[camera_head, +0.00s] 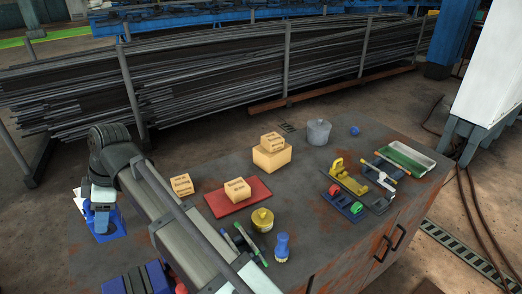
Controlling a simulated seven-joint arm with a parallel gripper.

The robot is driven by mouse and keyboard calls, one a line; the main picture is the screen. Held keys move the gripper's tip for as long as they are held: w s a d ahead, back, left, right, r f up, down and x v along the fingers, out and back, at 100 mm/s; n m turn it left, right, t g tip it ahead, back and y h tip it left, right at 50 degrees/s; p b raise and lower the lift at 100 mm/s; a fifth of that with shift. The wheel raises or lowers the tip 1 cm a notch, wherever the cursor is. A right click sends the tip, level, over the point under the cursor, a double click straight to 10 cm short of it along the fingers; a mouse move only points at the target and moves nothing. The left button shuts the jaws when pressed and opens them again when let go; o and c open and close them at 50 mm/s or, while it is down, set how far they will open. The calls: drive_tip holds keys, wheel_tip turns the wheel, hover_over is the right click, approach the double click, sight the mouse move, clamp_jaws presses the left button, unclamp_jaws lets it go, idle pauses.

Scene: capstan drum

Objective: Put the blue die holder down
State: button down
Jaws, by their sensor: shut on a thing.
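My gripper (101,208) is at the left end of the workbench, pointing down and shut on a blue piece (88,207), which I take to be the blue die holder. My gripper and arm hide part of it. Below is a flat blue square (108,232) on the bench top. I cannot tell whether the held piece touches the square or hangs just above it.
My arm crosses the bench's front left. Wooden blocks (181,185), a red mat (224,205), a yellow tin (262,220) and a blue-topped item (282,246) stand to the right. A grey bucket (318,132) and green tray (405,158) are farther right. Bare bench (215,169) lies behind the mat.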

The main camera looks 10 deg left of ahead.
drive_tip(key=shift+w+r, duration=0.3)
drive_tip(key=shift+r, duration=0.05)
drive_tip(key=w+d+m+t, duration=0.1)
drive_tip(key=w+d+m, duration=0.15)
drive_tip(key=w, duration=0.85)
drive_tip(key=w+d+m, duration=0.2)
drive_tip(key=w+d, duration=0.2)
drive_tip(key=w, duration=0.7)
drive_tip(key=w+d+m+t, duration=0.1)
drive_tip(key=w+d+m, duration=0.2)
drive_tip(key=w+d, duration=0.9)
drive_tip(key=w+d+m+t, duration=0.25)
drive_tip(key=w+d, duration=0.65)
drive_tip(key=w, duration=0.6)
drive_tip(key=w+d+m, duration=0.2)
drive_tip(key=w+d, duration=0.4)
drive_tip(key=d, duration=0.6)
drive_tip(key=w+d+m+t, duration=0.15)
drive_tip(key=w+d, duration=0.35)
drive_tip(key=d, duration=0.7)
drive_tip(key=w+d+m, duration=0.3)
drive_tip(key=w+d, duration=0.3)
drive_tip(key=d, duration=0.6)
drive_tip(key=shift+f, duration=7.55)
drive_tip(key=shift+f, duration=0.15)
